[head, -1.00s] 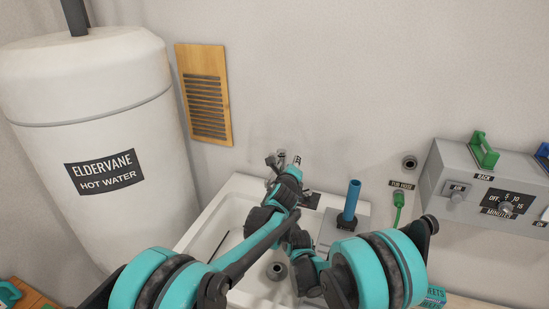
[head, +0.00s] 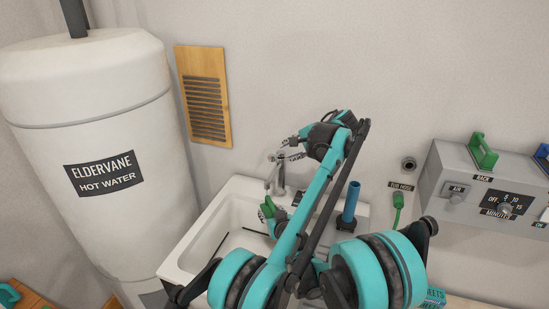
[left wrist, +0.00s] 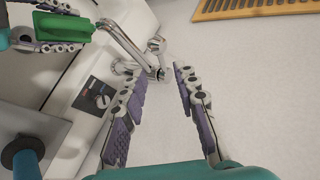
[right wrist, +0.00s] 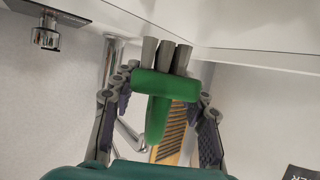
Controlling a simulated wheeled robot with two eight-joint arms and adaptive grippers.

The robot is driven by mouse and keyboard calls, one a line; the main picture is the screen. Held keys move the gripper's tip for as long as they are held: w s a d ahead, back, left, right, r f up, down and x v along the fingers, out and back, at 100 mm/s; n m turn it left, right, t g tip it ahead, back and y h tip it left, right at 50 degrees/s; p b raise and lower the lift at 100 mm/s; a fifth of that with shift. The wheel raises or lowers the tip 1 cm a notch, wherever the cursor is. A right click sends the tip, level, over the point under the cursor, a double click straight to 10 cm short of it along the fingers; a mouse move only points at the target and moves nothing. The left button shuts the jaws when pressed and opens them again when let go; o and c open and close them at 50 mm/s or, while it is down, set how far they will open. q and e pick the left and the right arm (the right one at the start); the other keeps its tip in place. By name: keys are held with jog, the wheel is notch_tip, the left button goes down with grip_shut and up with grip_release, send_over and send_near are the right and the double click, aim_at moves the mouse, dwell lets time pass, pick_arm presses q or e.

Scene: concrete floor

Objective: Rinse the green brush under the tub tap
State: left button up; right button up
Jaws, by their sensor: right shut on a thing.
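The green brush (head: 268,208) is held in my right gripper (head: 272,212) over the tub, just in front of the chrome tap (head: 278,180). In the right wrist view the fingers flank the brush (right wrist: 160,90), whose grey bristle tufts point up the picture. In the left wrist view the tap's spout (left wrist: 125,42) reaches towards the brush (left wrist: 62,27); I cannot tell if the brush is directly under the outlet. No water shows. My left gripper (head: 287,152) is open and empty near the tap's top; its spread fingers also show in the left wrist view (left wrist: 156,78).
The white tub (head: 195,240) stands against the wall. A blue upright handle (head: 352,198) stands right of the tap. A dark panel with a knob (left wrist: 97,97) is on the tub's back ledge. The water heater (head: 90,120) is left; a grey control box (head: 455,180) is right.

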aim_at(275, 157)
pick_arm(q)
jog(key=x, duration=1)
jog(key=shift+f, duration=0.1)
jog(key=shift+c, duration=0.4)
jog(key=shift+w, duration=0.1)
grip_shut()
